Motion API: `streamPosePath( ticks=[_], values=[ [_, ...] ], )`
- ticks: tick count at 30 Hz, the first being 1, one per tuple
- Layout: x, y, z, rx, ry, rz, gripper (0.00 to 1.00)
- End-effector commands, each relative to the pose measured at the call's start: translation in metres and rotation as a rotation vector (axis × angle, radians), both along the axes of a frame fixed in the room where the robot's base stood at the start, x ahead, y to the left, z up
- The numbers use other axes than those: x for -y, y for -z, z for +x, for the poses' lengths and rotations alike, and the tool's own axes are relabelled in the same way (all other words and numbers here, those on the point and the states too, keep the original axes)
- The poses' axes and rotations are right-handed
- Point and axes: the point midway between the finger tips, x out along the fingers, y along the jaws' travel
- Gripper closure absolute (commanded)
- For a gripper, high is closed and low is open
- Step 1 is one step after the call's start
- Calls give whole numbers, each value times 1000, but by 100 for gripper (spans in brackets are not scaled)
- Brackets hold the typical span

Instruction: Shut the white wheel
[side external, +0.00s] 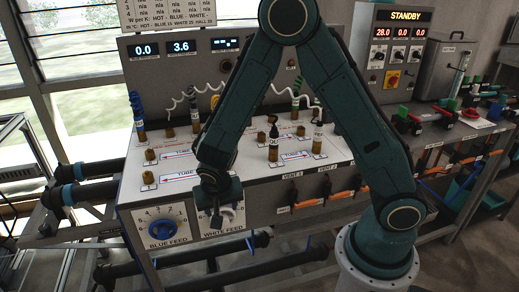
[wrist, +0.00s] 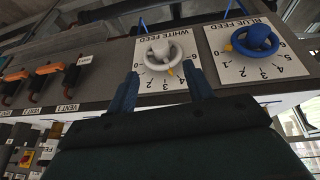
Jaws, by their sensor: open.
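The white wheel (wrist: 160,52) is a round handwheel on the WHITE FEED plate (wrist: 183,45). Its yellow pointer faces the middle numbers of the scale, away from the 0 mark. In the side view the white wheel (side external: 228,215) is partly hidden behind my gripper (side external: 216,218). In the wrist view my gripper (wrist: 162,86) is open, its two blue fingers apart. The fingertips lie below the wheel in the picture, one to each side, with nothing between them. I cannot tell whether they touch the panel.
The blue wheel (side external: 160,228) on the BLUE FEED plate sits left of the white one; in the wrist view the blue wheel (wrist: 257,39) is on the right. Orange vent handles (side external: 347,195) line the front to the right. Fittings and tubes stand on the bench top (side external: 180,165).

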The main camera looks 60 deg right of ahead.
Motion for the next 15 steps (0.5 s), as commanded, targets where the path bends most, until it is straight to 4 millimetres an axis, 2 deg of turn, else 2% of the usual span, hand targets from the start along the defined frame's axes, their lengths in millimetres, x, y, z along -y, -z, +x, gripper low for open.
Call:
streamPosePath(
  ticks=[15],
  values=[
    [20, 56, 13, -2, 1, 1, 48]
  ],
)
